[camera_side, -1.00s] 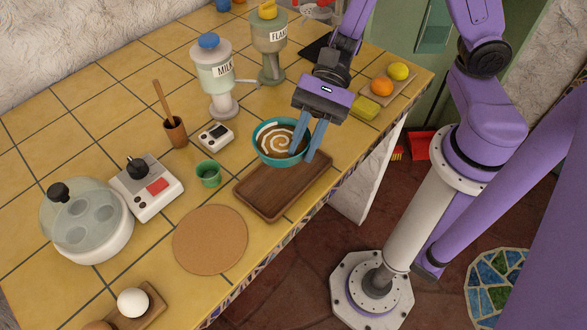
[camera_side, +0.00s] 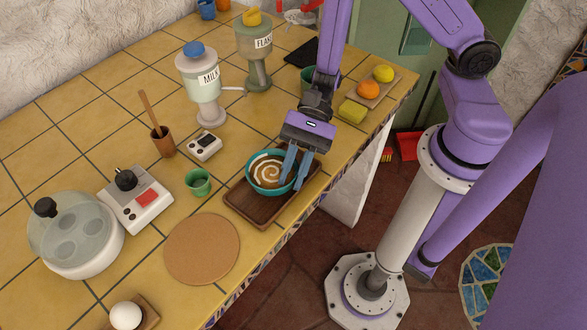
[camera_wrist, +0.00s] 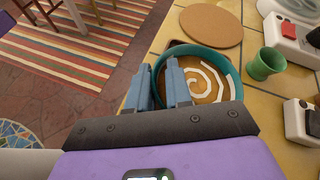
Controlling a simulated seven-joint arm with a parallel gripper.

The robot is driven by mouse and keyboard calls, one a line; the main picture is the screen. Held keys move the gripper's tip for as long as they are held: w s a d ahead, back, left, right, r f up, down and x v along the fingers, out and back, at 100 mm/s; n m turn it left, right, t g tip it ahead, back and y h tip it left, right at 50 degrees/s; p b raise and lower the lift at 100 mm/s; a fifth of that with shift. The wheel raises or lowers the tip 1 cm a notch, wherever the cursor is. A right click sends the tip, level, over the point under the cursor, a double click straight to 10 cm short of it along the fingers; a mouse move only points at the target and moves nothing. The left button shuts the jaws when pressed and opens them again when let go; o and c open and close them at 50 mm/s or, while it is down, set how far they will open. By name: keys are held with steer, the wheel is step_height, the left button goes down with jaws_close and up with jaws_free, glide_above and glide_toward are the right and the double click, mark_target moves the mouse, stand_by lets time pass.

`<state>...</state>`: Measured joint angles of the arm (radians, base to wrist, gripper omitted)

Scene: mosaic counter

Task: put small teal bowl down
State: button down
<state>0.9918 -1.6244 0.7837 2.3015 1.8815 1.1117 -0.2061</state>
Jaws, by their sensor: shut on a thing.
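The small teal bowl (camera_side: 249,180) holds brown contents with a pale swirl and looks level. My gripper (camera_side: 294,170) is shut on its right rim in the side view. The bowl is over the dark wooden tray (camera_side: 250,209); I cannot tell whether its base touches the tray. In the wrist view, my fingers (camera_wrist: 160,82) straddle the near-left wall of the bowl (camera_wrist: 205,52). The fingers hide part of the rim, and the bowl hides much of the tray.
A round cork mat (camera_side: 202,248) and a green cup (camera_side: 198,182) are left of the tray. A small white device (camera_side: 205,146) and a milk dispenser (camera_side: 203,88) stand behind. A yellow sponge (camera_side: 351,111) is at right. The counter edge runs close in front of the tray.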

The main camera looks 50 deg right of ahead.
steer(key=c, duration=1)
jaws_free()
steer(key=v, duration=1.1)
steer(key=s+d+r+n+g+h, duration=0.1)
steer(key=s+r+n+g+h, duration=0.1)
steer(key=s+n+h, duration=0.3)
steer(key=s+d+r+n+g+h, duration=0.2)
steer(key=s+n+h, duration=0.1)
steer(key=s+n, duration=0.35)
steer(key=shift+w+d+r+n+t+h, duration=0.25)
steer(key=shift+d+r+n+t+h, duration=0.35)
steer(key=shift+n+t, duration=1.15)
steer(key=shift+w+d+r+n+t+h, duration=0.3)
steer(key=shift+d+n+t+h, duration=0.5)
steer(key=shift+n, duration=1.7)
steer(key=shift+w+d+r+n+t+h, duration=0.15)
steer(key=shift+d+r+n+t+h, duration=0.4)
steer(key=shift+n+t, duration=1.25)
